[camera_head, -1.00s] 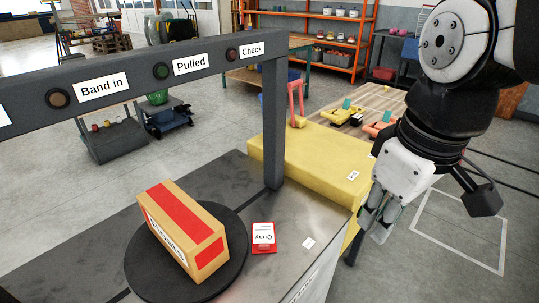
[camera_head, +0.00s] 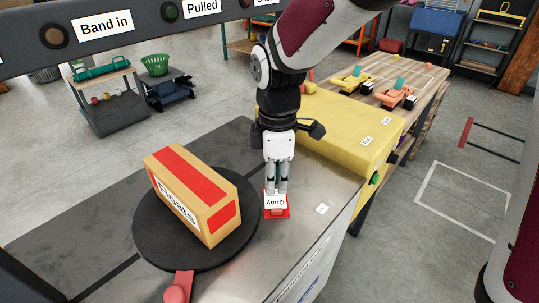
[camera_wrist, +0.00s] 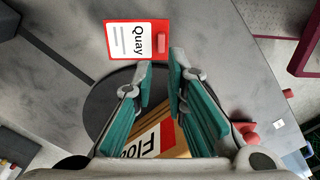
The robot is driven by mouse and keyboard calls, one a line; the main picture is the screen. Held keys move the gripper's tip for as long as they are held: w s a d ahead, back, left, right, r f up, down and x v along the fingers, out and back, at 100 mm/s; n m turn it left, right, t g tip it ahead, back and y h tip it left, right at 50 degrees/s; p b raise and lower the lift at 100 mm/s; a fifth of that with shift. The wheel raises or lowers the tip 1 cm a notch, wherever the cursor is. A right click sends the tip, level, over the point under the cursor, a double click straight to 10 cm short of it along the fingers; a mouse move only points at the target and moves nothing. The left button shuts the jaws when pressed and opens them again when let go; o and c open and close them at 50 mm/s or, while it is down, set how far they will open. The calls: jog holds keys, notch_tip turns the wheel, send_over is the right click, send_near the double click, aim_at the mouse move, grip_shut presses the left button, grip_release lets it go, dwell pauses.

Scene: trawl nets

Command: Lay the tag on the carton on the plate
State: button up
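The red tag (camera_head: 276,211) with a white "Quay" label lies flat on the metal bench, right of the plate. In the wrist view the tag (camera_wrist: 116,53) shows a small raised red block at its right end. The "Floats" carton (camera_head: 193,193), tan with red bands, sits on the round black plate (camera_head: 150,243); it also shows in the wrist view (camera_wrist: 170,140). My gripper (camera_head: 276,192) points down over the tag. In the wrist view the fingers of my gripper (camera_wrist: 161,66) are apart with nothing between them, the tag just beyond their tips. Contact cannot be told.
A dark overhead beam (camera_head: 165,15) with labelled lamps crosses above the bench.

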aim_at(277, 209)
notch_tip(277, 209, down, 9)
jog(key=shift+s+d+r+b, duration=0.1)
jog(key=shift+d+b, duration=0.05)
jog(key=shift+b, duration=0.65)
grip_shut()
